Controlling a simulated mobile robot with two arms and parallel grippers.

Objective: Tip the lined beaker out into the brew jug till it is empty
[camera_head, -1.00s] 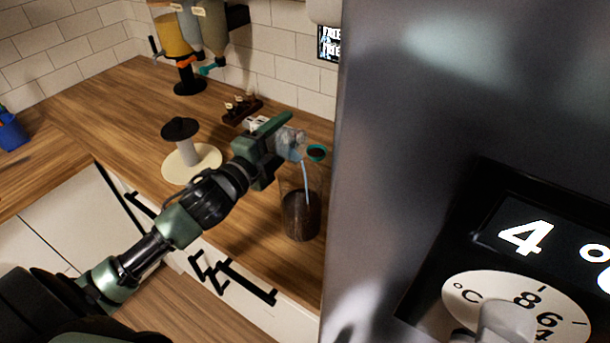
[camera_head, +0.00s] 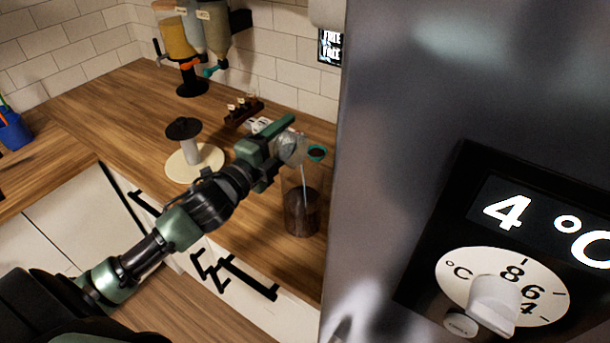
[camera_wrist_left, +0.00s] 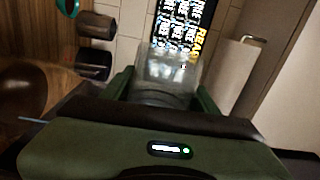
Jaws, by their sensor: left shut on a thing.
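My left gripper (camera_head: 277,144) is shut on the clear lined beaker (camera_head: 291,148), which is tipped over above the brew jug. A thin pale stream falls from the beaker's mouth into the brew jug (camera_head: 302,213). The jug is clear, stands upright on the counter beside the fridge, and holds dark brown contents. In the left wrist view the beaker (camera_wrist_left: 168,75) lies between the green fingers of the left gripper (camera_wrist_left: 160,88). How much liquid is left in the beaker is hard to tell. My right gripper is not in view.
The steel fridge (camera_head: 400,130) closes off the right side, close to the jug. A white stand with a black top (camera_head: 184,128) sits on a round cream base to the left. A small dark rack (camera_head: 243,110) and a dispenser (camera_head: 180,40) stand behind.

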